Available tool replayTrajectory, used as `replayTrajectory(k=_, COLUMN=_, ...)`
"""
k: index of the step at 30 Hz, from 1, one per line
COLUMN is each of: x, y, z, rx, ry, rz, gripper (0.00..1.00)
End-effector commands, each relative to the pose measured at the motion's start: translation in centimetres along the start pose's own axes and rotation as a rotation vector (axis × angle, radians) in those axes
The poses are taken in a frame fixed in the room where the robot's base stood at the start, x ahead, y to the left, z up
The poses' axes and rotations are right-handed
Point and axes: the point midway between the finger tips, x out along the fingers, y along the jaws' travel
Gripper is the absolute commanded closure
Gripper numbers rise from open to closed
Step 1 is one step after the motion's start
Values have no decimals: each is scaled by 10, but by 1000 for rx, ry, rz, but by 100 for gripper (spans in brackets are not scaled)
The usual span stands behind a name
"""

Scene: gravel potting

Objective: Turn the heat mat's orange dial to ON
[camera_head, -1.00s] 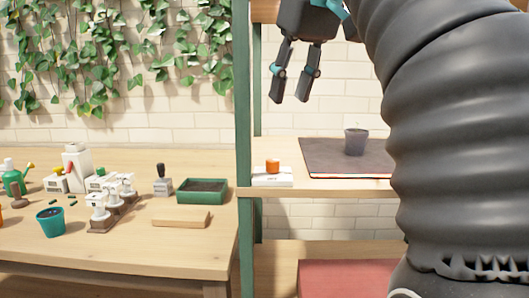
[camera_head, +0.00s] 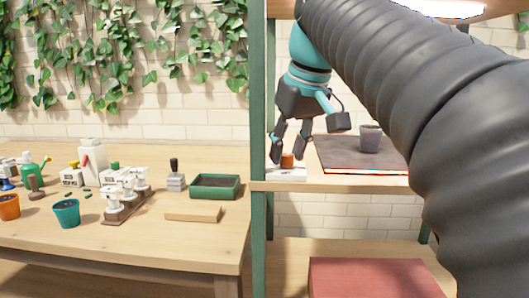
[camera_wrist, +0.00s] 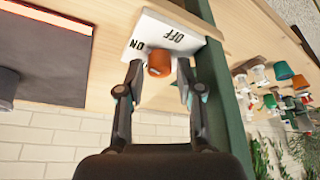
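The orange dial (camera_head: 287,161) stands on a white control box (camera_head: 283,174) at the left end of the shelf. In the wrist view the dial (camera_wrist: 159,63) sits near the printed words ON and OFF on the box (camera_wrist: 176,28); no pointer mark on it is clear to me. The dark heat mat (camera_head: 330,158) lies to the right of the box. My gripper (camera_head: 286,154) is low over the box, pointing down. In the wrist view its fingers (camera_wrist: 158,80) are apart, one on each side of the dial, with gaps visible; contact is not evident.
A grey pot (camera_head: 370,139) stands on the mat. A green post (camera_head: 258,150) rises just left of the box. The wooden table (camera_head: 130,245) at left holds pots, a green tray (camera_head: 215,187) and several small items. A red surface (camera_head: 375,280) lies below the shelf.

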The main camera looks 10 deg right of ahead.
Motion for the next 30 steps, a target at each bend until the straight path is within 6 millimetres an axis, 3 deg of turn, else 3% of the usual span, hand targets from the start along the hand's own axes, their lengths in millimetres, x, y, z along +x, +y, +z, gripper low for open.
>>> replayTrajectory(k=11, x=5, y=0, z=0, rx=0, ry=1, rz=1, gripper=64)
replayTrajectory(k=15, x=5, y=0, z=0, rx=0, ry=1, rz=0, gripper=96)
replayTrajectory(k=16, x=5, y=0, z=0, rx=0, ry=1, rz=0, gripper=100)
replayTrajectory(k=23, x=4, y=0, z=0, rx=-26, ry=-1, rz=-10, gripper=100)
replayTrajectory(k=30, x=5, y=2, z=0, rx=-170, ry=-3, rz=-72, gripper=100)
